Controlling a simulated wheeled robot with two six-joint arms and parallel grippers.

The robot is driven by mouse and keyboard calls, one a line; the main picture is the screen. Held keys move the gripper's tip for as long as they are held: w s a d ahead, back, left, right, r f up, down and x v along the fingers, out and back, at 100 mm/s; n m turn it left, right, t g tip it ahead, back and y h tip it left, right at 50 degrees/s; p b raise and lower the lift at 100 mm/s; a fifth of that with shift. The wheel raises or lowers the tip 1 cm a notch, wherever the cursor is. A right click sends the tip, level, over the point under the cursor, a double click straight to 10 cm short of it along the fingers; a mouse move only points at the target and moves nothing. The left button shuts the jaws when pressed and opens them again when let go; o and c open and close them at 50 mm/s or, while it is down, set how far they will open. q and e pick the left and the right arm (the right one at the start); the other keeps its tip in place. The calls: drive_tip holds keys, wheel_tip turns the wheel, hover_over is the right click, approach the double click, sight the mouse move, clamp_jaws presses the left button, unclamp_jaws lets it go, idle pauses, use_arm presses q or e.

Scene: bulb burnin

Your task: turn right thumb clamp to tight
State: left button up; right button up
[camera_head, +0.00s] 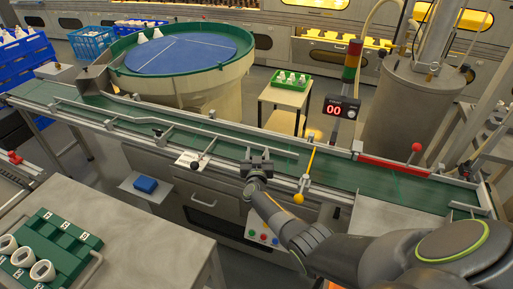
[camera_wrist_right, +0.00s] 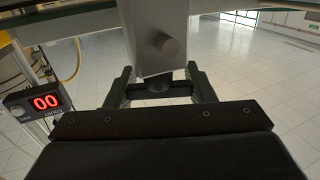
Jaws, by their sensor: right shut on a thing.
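My right gripper (camera_head: 257,164) is at the near edge of the green conveyor, right of the white plate. In the right wrist view its two fingers (camera_wrist_right: 162,88) stand on either side of a dark knob-like part below a grey metal bracket (camera_wrist_right: 150,20). The gripper is shut on this part, which I take to be the right thumb clamp (camera_wrist_right: 168,87). A round grey stub (camera_wrist_right: 166,45) sticks out of the bracket above it. In the head view the gripper hides the clamp, so its turn cannot be read. My left gripper is not in view.
The green conveyor (camera_head: 345,172) runs across the view with metal guide rails. A yellow rod with an orange ball (camera_head: 298,198) stands just right of my gripper. A counter (camera_head: 341,108) reads 00.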

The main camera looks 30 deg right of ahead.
drive_tip(key=shift+m+g+h, duration=0.6)
drive_tip(key=shift+m+h, duration=0.1)
drive_tip(key=shift+h, duration=0.2)
drive_tip(key=shift+s+d+m+g+h+b, duration=0.1)
drive_tip(key=shift+d+m+g+h+b, duration=0.05)
drive_tip(key=shift+m+g+h+b, duration=0.45)
drive_tip(key=shift+s+d+m+g+h+b, duration=0.1)
drive_tip(key=shift+m+g+h+b, duration=0.25)
drive_tip(key=shift+m+g+h, duration=0.45)
drive_tip(key=o, duration=1)
